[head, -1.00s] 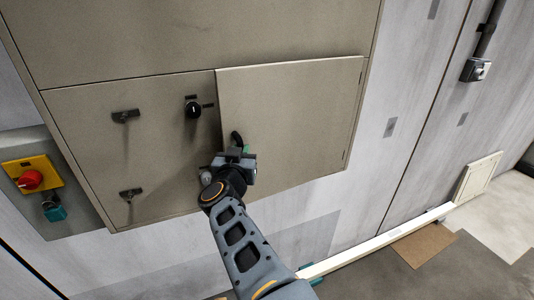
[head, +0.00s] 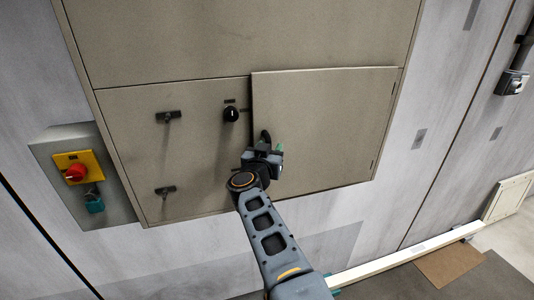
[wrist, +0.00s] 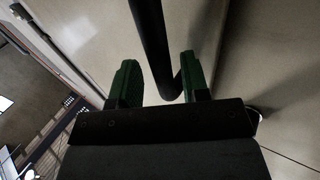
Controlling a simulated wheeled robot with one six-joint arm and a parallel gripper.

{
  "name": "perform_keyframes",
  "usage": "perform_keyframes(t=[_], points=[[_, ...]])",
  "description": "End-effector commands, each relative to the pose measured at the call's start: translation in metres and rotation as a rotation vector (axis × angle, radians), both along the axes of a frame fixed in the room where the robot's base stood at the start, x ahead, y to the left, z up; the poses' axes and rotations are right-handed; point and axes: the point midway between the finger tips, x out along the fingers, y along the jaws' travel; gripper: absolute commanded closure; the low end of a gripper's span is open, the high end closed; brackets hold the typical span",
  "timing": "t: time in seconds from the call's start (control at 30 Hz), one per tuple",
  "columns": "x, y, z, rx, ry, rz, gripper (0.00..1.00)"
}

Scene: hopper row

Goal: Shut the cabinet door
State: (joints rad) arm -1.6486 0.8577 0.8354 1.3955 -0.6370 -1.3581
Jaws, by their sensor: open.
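The cabinet door (head: 325,120) is a beige panel on the right half of the cabinet front. Its left edge stands slightly proud of the cabinet face, and its hinges are on the right. A dark handle (head: 266,138) sits near its left edge. My gripper (head: 264,150) is at the handle, low on the door's left side. In the wrist view, my open gripper (wrist: 157,82) has its two green fingers on either side of the dark handle bar (wrist: 151,45). I cannot tell whether a finger touches the bar. The gripper hides part of the door's lower left edge.
Left of the door, the cabinet front has a black knob (head: 231,114) and two dark latches (head: 168,117), (head: 166,191). A yellow switch plate with a red knob (head: 76,172) is on a grey box further left. A pale rail (head: 400,255) runs along the floor at right.

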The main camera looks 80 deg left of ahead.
Motion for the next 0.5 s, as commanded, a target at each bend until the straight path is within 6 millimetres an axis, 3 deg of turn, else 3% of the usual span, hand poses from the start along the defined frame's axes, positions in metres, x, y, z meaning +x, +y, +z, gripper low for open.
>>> perform_keyframes(t=[0.23, 0.5], points=[[-0.013, -0.017, -0.003, 0.0, 0.0, 0.004, 0.58], [-0.039, -0.062, -0.003, 0.001, 0.0, 0.004, 0.58]])
